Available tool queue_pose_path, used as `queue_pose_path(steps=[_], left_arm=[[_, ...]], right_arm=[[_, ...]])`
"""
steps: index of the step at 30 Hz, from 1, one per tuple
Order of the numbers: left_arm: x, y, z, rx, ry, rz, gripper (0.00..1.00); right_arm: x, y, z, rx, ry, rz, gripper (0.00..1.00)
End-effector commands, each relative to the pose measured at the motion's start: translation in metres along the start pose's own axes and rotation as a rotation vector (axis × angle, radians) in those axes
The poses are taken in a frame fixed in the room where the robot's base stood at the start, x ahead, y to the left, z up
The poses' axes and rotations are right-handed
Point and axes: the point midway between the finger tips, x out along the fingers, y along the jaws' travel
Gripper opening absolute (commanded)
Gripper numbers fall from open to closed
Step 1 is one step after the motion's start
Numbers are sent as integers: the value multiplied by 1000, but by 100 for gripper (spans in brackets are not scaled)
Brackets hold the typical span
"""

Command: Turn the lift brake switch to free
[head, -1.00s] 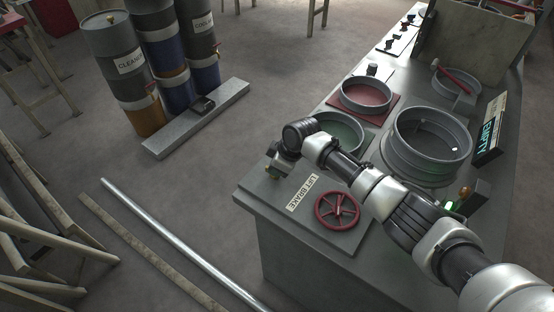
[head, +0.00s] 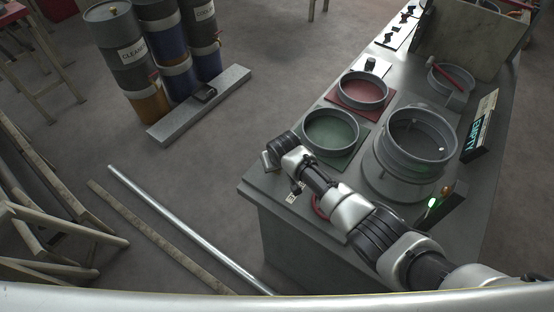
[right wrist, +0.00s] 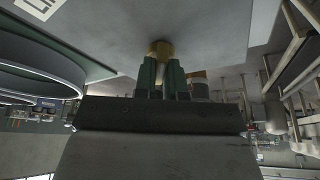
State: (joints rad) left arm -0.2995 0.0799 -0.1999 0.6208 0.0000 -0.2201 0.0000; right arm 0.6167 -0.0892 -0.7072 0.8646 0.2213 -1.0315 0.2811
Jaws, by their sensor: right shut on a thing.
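The lift brake switch shows in the right wrist view as a small brass-coloured knob (right wrist: 160,48) against the grey bench top. My right gripper (right wrist: 161,72) has its green fingers shut on this knob. In the head view my right arm reaches over the bench (head: 265,210) to its near left corner, and the wrist hides the fingertips and the switch. The lift brake label (head: 292,198) is mostly covered by my arm. Which way the switch points cannot be told. My left gripper is not in view.
A red handwheel (head: 320,207) is partly hidden under my arm. A green round tray (head: 331,130), a red one (head: 361,91) and a large grey cylinder (head: 413,142) stand on the bench. Drums (head: 127,60) stand on the floor at the left. A metal pipe (head: 180,222) lies on the floor.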

Motion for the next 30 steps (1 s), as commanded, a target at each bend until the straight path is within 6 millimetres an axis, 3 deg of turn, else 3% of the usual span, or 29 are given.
queue_pose_path(steps=[12,28,30], left_arm=[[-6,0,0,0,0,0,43],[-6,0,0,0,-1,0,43],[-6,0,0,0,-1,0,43]], right_arm=[[4,-3,6,168,-13,66,0],[4,-2,6,192,-14,76,0],[4,-1,6,192,-14,76,18]])
